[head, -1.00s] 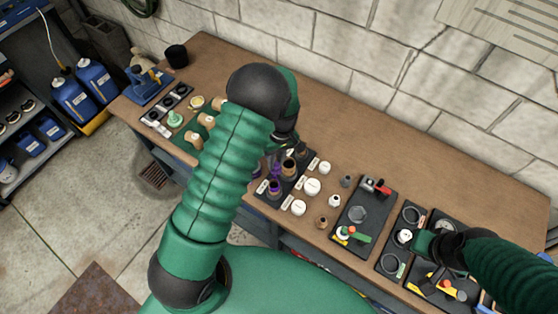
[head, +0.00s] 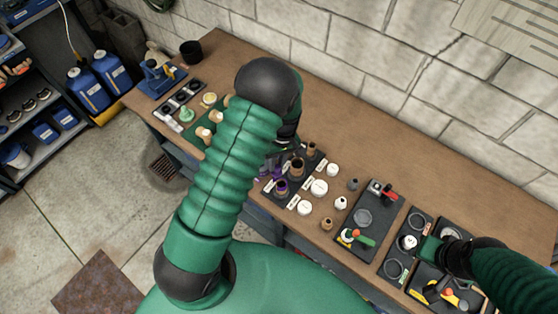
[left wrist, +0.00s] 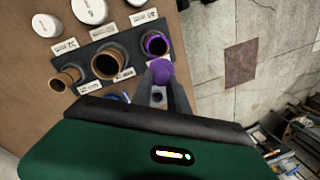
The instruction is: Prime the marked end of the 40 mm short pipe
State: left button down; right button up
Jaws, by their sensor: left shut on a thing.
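My left gripper (left wrist: 160,92) is shut on a slim item with a rounded purple tip (left wrist: 162,72). The tip is beside or just over the near rim of an open purple-ringed pot (left wrist: 155,44); I cannot tell whether they touch. The pot also shows in the head view (head: 281,187), where my left arm mostly hides the gripper (head: 270,167). Short tan cylinders (head: 203,134) are on a green mat at the left of the bench; I cannot tell which is the 40 mm pipe, and no mark shows. My right gripper (head: 432,248) is over the dark trays; its fingers are unclear.
The purple pot shares a black labelled holder (left wrist: 130,48) with brown-rimmed pots (left wrist: 107,64). Several white round lids (head: 319,187) stand to the right. A dark tray (head: 352,215) with tools lies further right. The bench's back strip by the block wall is clear.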

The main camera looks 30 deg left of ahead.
pick_arm(q)
jog(key=shift+s+d+p, duration=0.15)
jog(key=shift+s+p, duration=0.05)
jog(key=shift+s, duration=0.3)
jog(key=shift+s+d+p, duration=0.15)
jog(key=shift+s+p, duration=0.05)
jog(key=shift+s, duration=0.3)
jog(key=shift+s+d+p, duration=0.3)
jog(key=shift+s+d, duration=0.2)
jog(key=shift+d, duration=1.2)
jog(key=shift+w+d+p, duration=0.25)
jog(key=shift+d+p, duration=0.05)
jog(key=shift+d, duration=0.05)
jog(key=shift+w+d, duration=0.4)
jog(key=shift+w, duration=0.15)
